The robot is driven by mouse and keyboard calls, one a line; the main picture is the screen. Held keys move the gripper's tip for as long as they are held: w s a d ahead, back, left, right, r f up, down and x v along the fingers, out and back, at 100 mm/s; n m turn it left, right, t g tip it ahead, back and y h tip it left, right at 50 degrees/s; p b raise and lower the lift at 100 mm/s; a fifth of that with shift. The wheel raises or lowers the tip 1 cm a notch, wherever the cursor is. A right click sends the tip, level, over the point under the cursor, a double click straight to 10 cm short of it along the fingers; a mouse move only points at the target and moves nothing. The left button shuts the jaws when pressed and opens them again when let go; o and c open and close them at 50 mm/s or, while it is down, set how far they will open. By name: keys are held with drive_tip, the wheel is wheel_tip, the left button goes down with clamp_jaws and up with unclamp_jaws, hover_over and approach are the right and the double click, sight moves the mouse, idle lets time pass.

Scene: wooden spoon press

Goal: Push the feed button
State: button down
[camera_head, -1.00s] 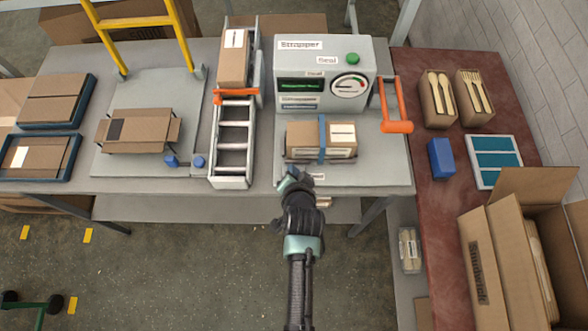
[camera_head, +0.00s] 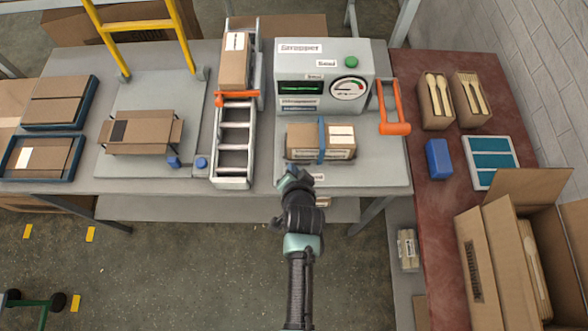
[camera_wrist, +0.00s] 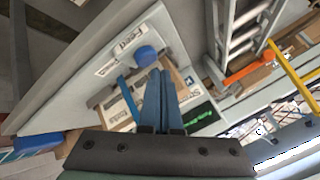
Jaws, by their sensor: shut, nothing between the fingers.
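The feed button is a round blue knob (camera_wrist: 146,56) beside a white label reading "Feed" (camera_wrist: 117,51) in the wrist view. It sits on the grey base plate of the strapper (camera_head: 371,176). In the head view my gripper hides the button, and only part of a white label (camera_head: 317,178) shows beside the gripper. My gripper (camera_head: 292,173) is over the front edge of the strapper base. Its blue fingers (camera_wrist: 160,76) are together and empty, with tips close to the button in the wrist view. I cannot tell whether they touch it.
A strapped cardboard box (camera_head: 306,142) lies on the base just beyond my gripper. A green button (camera_head: 351,62) tops the strapper, and an orange handle (camera_head: 394,126) stands at its right.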

drive_tip(key=shift+r+p, duration=2.45)
drive_tip(key=shift+r, duration=0.15)
drive_tip(key=shift+f, duration=0.1)
drive_tip(key=w+r+n+t, duration=0.1)
drive_tip(key=w+r+t, duration=0.1)
drive_tip(key=w+r, duration=0.35)
drive_tip(key=w+r+n+t, duration=0.1)
drive_tip(key=w+r, duration=0.1)
drive_tip(key=r, duration=0.7)
drive_tip(key=w+r+t, duration=0.2)
drive_tip(key=w+r, duration=0.2)
drive_tip(key=r, duration=0.4)
wheel_tip(320, 180, up, 19)
drive_tip(key=n+t+b, duration=0.1)
drive_tip(key=n+t, duration=0.1)
drive_tip(key=t, duration=0.2)
drive_tip(key=s+r+n+t, duration=0.1)
drive_tip(key=s+r+t, duration=0.2)
drive_tip(key=s+r, duration=0.3)
drive_tip(key=s+r+n+t, duration=0.1)
drive_tip(key=s+r+t, duration=0.2)
drive_tip(key=r, duration=1.2)
drive_tip(key=s+r+n+t+h, duration=0.1)
drive_tip(key=s+r+t, duration=0.2)
drive_tip(key=s+r, duration=0.5)
wheel_tip(320, 180, up, 3)
drive_tip(key=shift+s+d+n+b, duration=0.15)
drive_tip(key=shift+s+n+b, duration=0.15)
drive_tip(key=shift+n, duration=0.1)
